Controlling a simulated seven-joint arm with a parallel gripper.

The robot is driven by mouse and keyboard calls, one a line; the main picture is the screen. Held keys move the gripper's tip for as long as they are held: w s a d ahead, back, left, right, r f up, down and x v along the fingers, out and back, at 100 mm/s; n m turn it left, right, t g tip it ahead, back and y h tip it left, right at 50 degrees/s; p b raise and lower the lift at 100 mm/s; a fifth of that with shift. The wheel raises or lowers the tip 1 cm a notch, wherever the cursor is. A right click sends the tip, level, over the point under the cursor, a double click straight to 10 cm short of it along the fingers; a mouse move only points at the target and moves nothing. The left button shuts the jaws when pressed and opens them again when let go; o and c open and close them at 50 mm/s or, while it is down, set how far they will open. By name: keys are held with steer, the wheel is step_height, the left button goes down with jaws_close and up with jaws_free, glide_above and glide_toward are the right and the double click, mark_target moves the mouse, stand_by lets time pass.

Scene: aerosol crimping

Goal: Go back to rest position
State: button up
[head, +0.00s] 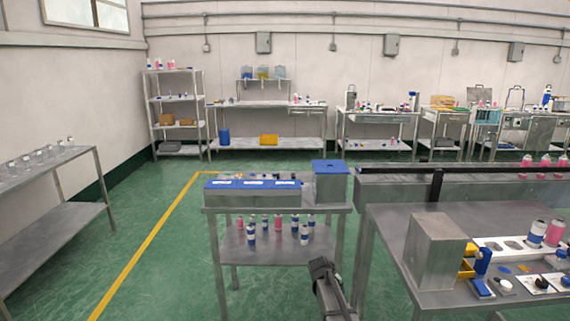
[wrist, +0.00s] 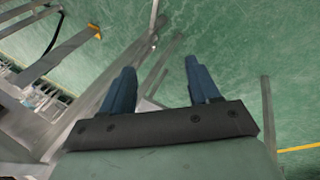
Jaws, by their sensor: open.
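My gripper shows in the wrist view (wrist: 157,82). Its two blue fingers stand apart with nothing between them. Behind them are the green floor and grey metal table legs. In the head view, a dark end part of my arm (head: 322,270) shows at the bottom centre, in front of the small metal table (head: 275,210) and left of the workbench (head: 400,222). The fingertips cannot be made out there. No held object shows in either view.
The workbench at right carries a metal box (head: 434,252), a white rack (head: 490,244), a pink can (head: 555,233) and small blue parts. The small table holds blue-lidded bins (head: 252,184), with several bottles below. Green floor (head: 150,270) at left is clear.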

steer(key=s+f+m+g+y, duration=0.1)
steer(key=s+f+g, duration=0.2)
steer(key=s+f, duration=0.85)
steer(key=s+f+m+g+y, duration=0.1)
steer(key=s+f+g, duration=0.1)
steer(key=s+f, duration=1)
steer(key=s+f+m+g+y, duration=0.1)
steer(key=s+g, duration=0.1)
steer(key=s, duration=1.5)
steer(key=s+a+f+m+g+y, duration=0.1)
steer(key=s+f+m+g, duration=0.1)
steer(key=s, duration=1.6)
steer(key=shift+f+g, duration=0.25)
steer(key=shift+g, duration=0.45)
